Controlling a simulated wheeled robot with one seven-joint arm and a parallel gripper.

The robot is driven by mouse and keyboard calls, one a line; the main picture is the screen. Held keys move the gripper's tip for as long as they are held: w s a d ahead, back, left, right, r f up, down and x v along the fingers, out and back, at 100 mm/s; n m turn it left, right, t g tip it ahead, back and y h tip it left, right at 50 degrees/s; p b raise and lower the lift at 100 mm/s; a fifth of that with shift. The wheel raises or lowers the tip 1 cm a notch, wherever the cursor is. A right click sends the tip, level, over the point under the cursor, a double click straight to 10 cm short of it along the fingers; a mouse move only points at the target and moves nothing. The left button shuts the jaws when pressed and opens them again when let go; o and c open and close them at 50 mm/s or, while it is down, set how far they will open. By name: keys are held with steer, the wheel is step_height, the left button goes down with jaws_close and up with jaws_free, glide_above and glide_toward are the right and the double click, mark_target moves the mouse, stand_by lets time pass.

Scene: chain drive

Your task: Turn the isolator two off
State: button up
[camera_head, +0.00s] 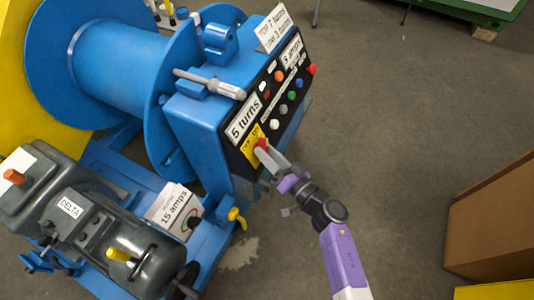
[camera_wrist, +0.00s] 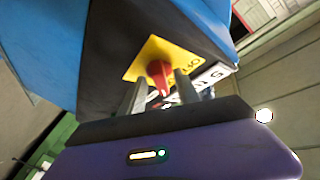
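A red rotary isolator handle (camera_head: 262,143) sits on a yellow plate (camera_head: 250,150) at the lower end of the black control panel. The wrist view shows the red handle (camera_wrist: 160,74) in the middle of the yellow plate (camera_wrist: 150,52), with blurred lettering. I cannot read a number on it. My gripper (camera_head: 265,158) is right at the handle, its fingers pointing into the panel. In the wrist view my gripper (camera_wrist: 161,88) is open, with one finger on each side of the handle and small gaps showing. Part of the handle and plate is hidden by the fingers in the head view.
Above the plate are a "5 turns" label (camera_head: 245,118) and several coloured buttons (camera_head: 284,110). A brown box (camera_head: 495,225) stands right. Floor between is clear.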

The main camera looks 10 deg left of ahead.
steer(key=shift+w+a, duration=0.15)
steer(key=shift+a, duration=0.05)
jaws_close()
